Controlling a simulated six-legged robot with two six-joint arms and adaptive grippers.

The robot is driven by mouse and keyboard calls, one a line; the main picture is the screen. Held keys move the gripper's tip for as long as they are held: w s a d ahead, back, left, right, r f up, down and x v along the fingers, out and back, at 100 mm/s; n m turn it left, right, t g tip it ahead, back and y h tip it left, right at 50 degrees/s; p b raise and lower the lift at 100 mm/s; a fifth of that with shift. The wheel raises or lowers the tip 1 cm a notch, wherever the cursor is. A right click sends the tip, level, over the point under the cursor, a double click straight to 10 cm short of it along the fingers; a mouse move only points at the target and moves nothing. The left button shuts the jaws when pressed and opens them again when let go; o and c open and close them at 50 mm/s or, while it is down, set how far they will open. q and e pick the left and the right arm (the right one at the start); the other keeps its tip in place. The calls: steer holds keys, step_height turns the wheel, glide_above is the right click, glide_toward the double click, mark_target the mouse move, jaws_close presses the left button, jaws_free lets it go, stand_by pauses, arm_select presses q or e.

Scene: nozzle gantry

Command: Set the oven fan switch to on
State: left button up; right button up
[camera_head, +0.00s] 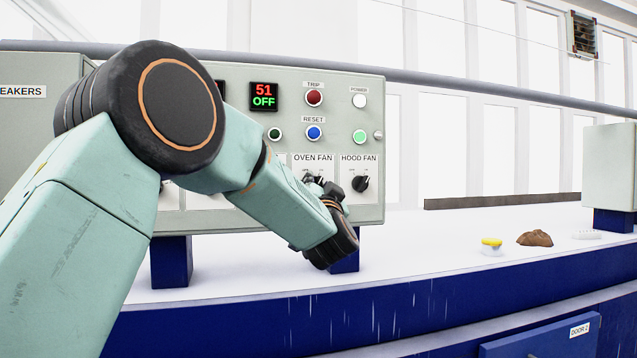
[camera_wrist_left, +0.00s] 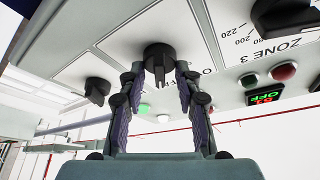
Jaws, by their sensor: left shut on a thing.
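The oven fan switch (camera_wrist_left: 158,56) is a black rotary knob on the grey control panel (camera_head: 228,82). In the left wrist view, which sees the panel upside down, my left gripper (camera_wrist_left: 159,72) has a finger on each side of this knob and is shut on it. In the head view my left gripper (camera_head: 318,187) is at the panel under the OVEN FAN label (camera_head: 313,158), and it and my wrist hide most of the switch. Part of a white label beginning with O shows beside the knob in the wrist view; the pointer's exact setting cannot be told. My right gripper is not in view.
The black HOOD FAN knob (camera_head: 361,183) is close to the right of my gripper. Red, blue, white and green buttons and a display (camera_head: 263,96) reading 51 OFF are above. A yellow-topped item (camera_head: 491,246) and a brown lump (camera_head: 535,238) lie on the white bench to the right.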

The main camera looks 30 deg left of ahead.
arm_select(q)
steer(key=o, duration=1.1)
steer(key=shift+a, duration=0.1)
steer(key=shift+o, duration=0.2)
steer(key=v, duration=1.2)
steer(key=shift+s, duration=0.1)
